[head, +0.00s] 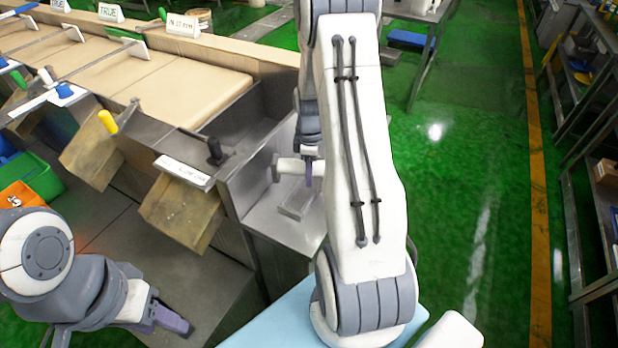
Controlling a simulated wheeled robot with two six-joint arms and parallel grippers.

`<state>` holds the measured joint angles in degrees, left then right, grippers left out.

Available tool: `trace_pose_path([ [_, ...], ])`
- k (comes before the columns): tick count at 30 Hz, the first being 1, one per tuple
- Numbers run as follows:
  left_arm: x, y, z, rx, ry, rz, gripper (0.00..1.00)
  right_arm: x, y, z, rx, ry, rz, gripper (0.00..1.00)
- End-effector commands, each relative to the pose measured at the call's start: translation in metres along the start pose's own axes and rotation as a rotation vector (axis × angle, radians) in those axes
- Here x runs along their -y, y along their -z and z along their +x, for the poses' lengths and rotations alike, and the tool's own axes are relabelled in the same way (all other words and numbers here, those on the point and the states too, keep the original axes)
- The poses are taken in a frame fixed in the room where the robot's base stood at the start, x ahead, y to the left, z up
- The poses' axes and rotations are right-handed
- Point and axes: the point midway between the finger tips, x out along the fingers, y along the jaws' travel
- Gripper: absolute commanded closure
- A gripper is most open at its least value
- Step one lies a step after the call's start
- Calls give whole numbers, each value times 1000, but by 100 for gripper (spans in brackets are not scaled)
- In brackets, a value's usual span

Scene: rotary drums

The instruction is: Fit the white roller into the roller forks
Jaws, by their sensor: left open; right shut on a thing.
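The white roller (288,166) lies level above a metal shelf at the side of the conveyor. My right gripper (309,174) is shut on it from above, with its purple-grey fingers across the roller. My large white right arm hides the roller's right end. A low grey metal block (297,204) lies on the shelf below the roller. I cannot clearly make out the roller forks. My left gripper (172,320) is open and empty at the lower left, far from the roller.
The metal shelf (262,215) adjoins the conveyor's end wall. The tan conveyor belt (190,80) has yellow (108,122) and black (215,150) handles along its near side. Wooden chutes (182,212) hang below. Green floor is open at right, before the shelving (605,215).

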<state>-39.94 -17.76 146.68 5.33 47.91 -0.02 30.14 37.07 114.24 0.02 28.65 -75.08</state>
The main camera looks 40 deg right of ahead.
Motion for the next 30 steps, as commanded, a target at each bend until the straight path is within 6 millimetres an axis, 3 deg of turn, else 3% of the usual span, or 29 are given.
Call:
trace_pose_path([
  [5,0,0,-4,0,0,0,50,-8,4,8,0,1,-2,100],
  [13,-1,1,-12,0,0,0,50,-7,4,42,0,1,-2,100],
  [25,-1,0,-8,0,0,0,50,-7,4,49,0,-1,-2,100],
  [26,-1,0,-8,0,0,0,50,-7,4,49,0,1,-2,49],
  [27,-1,0,-9,0,0,0,50,-7,4,48,0,0,-2,40],
  [30,-1,0,-9,0,0,0,50,-7,4,48,0,0,-1,40],
])
